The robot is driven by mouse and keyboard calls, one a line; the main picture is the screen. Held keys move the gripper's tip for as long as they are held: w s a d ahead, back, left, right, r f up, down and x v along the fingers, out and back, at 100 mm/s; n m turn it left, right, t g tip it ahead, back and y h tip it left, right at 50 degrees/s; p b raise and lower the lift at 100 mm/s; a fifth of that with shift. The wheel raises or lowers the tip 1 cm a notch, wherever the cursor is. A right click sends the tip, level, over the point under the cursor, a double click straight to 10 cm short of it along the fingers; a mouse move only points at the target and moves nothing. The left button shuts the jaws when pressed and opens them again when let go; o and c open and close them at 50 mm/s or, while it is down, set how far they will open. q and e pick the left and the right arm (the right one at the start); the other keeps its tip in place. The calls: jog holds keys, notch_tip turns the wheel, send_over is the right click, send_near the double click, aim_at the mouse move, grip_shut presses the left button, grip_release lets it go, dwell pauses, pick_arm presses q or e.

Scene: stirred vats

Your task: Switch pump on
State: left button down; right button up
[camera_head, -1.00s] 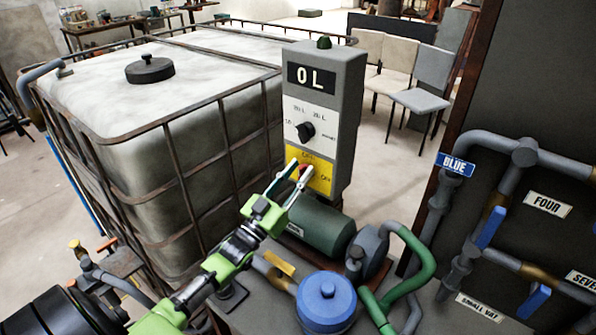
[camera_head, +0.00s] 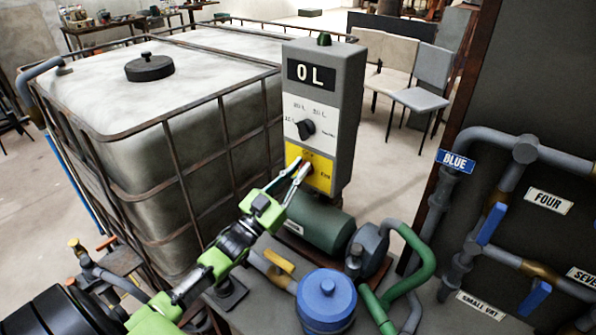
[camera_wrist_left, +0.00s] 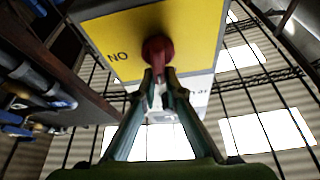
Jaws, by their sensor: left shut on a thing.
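The control box (camera_head: 349,95) stands upright beside the tank, with "0 L" on its display (camera_head: 311,76). A red switch knob (camera_wrist_left: 158,50) sticks out of that panel in the left wrist view. My left gripper (camera_head: 303,168) is shut on the red knob; in the left wrist view its fingertips (camera_wrist_left: 158,75) meet at the knob's lower end. In the head view the fingers mostly hide the knob. The green pump motor (camera_head: 318,230) lies below the box. My right gripper is not in view.
A black dial (camera_head: 306,129) sits above the yellow panel. A large caged tank (camera_head: 150,150) fills the left. A blue-capped vessel (camera_head: 327,300) and a green hose (camera_head: 424,262) stand near the pump. Pipes with blue valve handles (camera_head: 491,224) are at the right.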

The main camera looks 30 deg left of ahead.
pick_arm(q)
jog(key=m, duration=0.1)
jog(key=f+m+h, duration=0.1)
jog(key=m, duration=0.1)
jog(key=m+g+h+b, duration=0.1)
jog(key=m, duration=0.1)
jog(key=shift+d+f, duration=0.15)
jog(key=shift+d, duration=0.15)
jog(key=m, duration=0.2)
jog(key=m+g+h, duration=0.1)
jog(key=m, duration=0.1)
jog(key=m+g+h, duration=0.1)
jog(key=m, duration=0.1)
jog(key=shift+d+f, duration=0.15)
jog(key=shift+d, duration=0.1)
jog(key=m, duration=0.2)
jog(key=m+g+h, duration=0.1)
jog(key=m, duration=0.1)
jog(key=shift+d+f+g, duration=0.15)
jog(key=shift+g, duration=0.15)
jog(key=m, duration=0.1)
jog(key=m+g, duration=0.1)
jog(key=m, duration=0.1)
jog(key=m+p, duration=0.1)
jog(key=m, duration=0.1)
jog(key=shift+f+g, duration=0.25)
jog(key=shift+g, duration=0.05)
jog(key=shift+r, duration=0.1)
